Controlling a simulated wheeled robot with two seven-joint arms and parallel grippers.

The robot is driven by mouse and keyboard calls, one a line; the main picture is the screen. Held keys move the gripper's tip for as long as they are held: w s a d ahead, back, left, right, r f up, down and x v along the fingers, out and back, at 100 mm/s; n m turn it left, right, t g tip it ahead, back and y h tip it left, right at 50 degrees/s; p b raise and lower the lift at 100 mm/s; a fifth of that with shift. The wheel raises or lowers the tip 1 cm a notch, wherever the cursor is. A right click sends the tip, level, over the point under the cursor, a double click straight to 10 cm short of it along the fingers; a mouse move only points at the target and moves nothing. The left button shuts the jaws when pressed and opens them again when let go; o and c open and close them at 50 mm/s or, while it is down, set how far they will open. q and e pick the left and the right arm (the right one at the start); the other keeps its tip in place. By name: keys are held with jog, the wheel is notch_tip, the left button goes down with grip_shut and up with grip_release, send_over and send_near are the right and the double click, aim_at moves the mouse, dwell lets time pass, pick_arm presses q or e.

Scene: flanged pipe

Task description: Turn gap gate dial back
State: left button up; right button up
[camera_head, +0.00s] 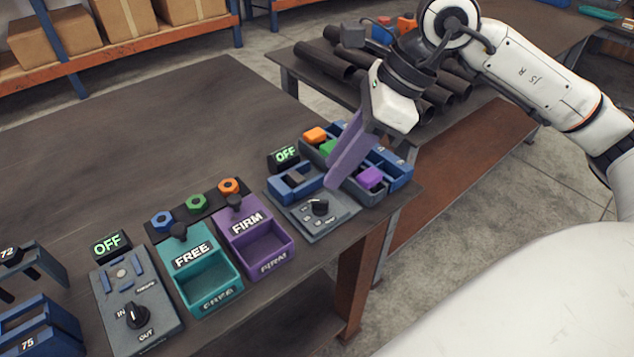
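A grey panel near the right end of the table carries a black dial (319,207) with small markings around it. A second panel at the lower left carries a black dial (136,315) marked IN and OUT. No label reading gap gate is legible, so I cannot tell which dial bears that name. My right gripper (338,178) reaches in from the upper right, its long purple end tilted down just above and behind the right dial, seemingly apart from it. Its fingers overlap, so their opening is hidden. My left gripper is out of view.
Green OFF displays stand behind the right panel (286,154) and left panel (110,244). Between them are a teal FREE bin (213,284) and purple FIRM bin (262,243). A blue-grey tray (395,167) with coloured blocks stands beside the gripper. The table's back is clear.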

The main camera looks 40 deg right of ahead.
aim_at(322, 201)
jog(key=shift+h, duration=0.6)
jog(key=x, duration=0.3)
jog(key=d+x, duration=0.1)
jog(key=x, duration=0.2)
jog(key=d+x, duration=0.1)
jog(key=x, duration=0.2)
jog(key=shift+w+f+p, duration=0.1)
jog(key=shift+f+p, duration=0.2)
jog(key=shift+f, duration=0.25)
grip_shut()
